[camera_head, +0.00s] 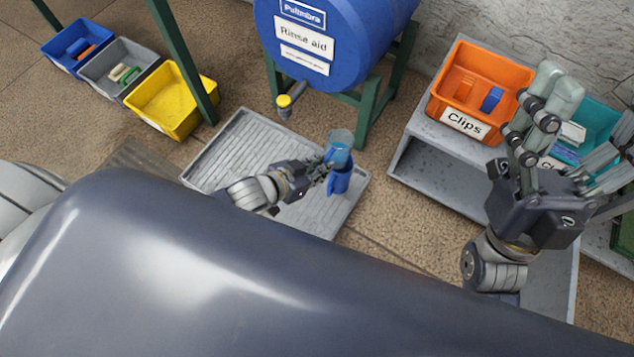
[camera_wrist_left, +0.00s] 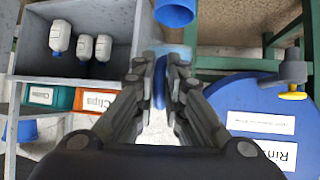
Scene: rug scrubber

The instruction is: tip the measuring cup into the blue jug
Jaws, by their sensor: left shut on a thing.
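The measuring cup (camera_head: 340,147) is clear, with blue liquid in it, and looks about upright in the head view. My left gripper (camera_head: 326,168) is shut on it. In the left wrist view, the left gripper (camera_wrist_left: 166,75) has a blue strip, seemingly the cup's handle, between its fingers; the fingers hide much of the cup. The blue jug (camera_head: 340,183) appears just below the cup in the head view, partly covered; a blue round vessel, likely this jug (camera_wrist_left: 175,13), shows beyond the fingers in the left wrist view. My right gripper (camera_head: 590,110) is open and empty at the right.
A grey ribbed tray (camera_head: 235,135) lies beneath the left gripper. A blue drum (camera_head: 335,45) with a yellow-capped tap (camera_head: 285,101) stands behind it on a green frame. A grey shelf (camera_head: 430,150) holds an orange Clips bin (camera_head: 480,75). A yellow bin (camera_head: 172,100) stands left.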

